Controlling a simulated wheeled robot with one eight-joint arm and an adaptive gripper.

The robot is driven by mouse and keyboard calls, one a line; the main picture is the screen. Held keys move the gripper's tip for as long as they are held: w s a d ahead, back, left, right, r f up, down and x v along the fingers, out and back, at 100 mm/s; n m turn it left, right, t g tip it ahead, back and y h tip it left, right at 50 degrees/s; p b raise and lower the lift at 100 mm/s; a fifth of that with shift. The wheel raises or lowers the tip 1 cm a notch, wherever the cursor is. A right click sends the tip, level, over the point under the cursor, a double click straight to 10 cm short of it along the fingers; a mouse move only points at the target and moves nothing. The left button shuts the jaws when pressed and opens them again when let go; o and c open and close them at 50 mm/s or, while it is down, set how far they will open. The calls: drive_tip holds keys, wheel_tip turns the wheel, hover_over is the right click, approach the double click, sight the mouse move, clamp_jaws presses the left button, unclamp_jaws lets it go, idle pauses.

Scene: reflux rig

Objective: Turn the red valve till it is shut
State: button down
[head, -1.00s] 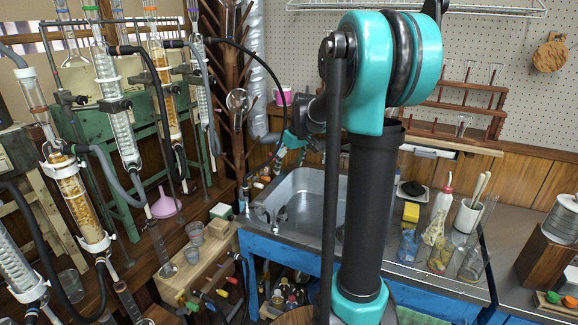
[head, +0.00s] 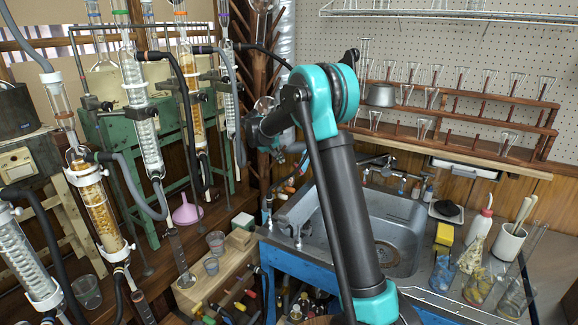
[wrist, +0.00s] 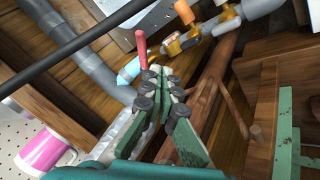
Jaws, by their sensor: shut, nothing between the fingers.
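In the wrist view a slim red valve handle (wrist: 141,48) stands up beside a light-blue fitting (wrist: 130,73) on the grey pipework. My gripper (wrist: 158,76) is just below it in the picture, with its fingertips together and nothing between them. The fingertips look close to the handle's foot; I cannot tell whether they touch it.
Orange-and-white fittings (wrist: 188,40) sit right beside the red handle. A wooden drying stand (wrist: 215,75) and a pink mug (wrist: 45,150) are close by. In the head view glass columns (head: 143,125) crowd the left and a steel sink (head: 400,215) lies right.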

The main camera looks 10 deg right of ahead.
sight(300, 171)
drive_tip(key=x, duration=0.6)
drive_tip(key=d+x, duration=0.1)
drive_tip(key=x, duration=0.5)
drive_tip(key=shift+s+r, duration=0.1)
drive_tip(key=shift+r, duration=0.1)
drive_tip(key=shift+d, duration=0.45)
drive_tip(key=shift+d, duration=0.1)
drive_tip(key=shift+d+n, duration=0.2)
drive_tip(key=shift+n, duration=0.1)
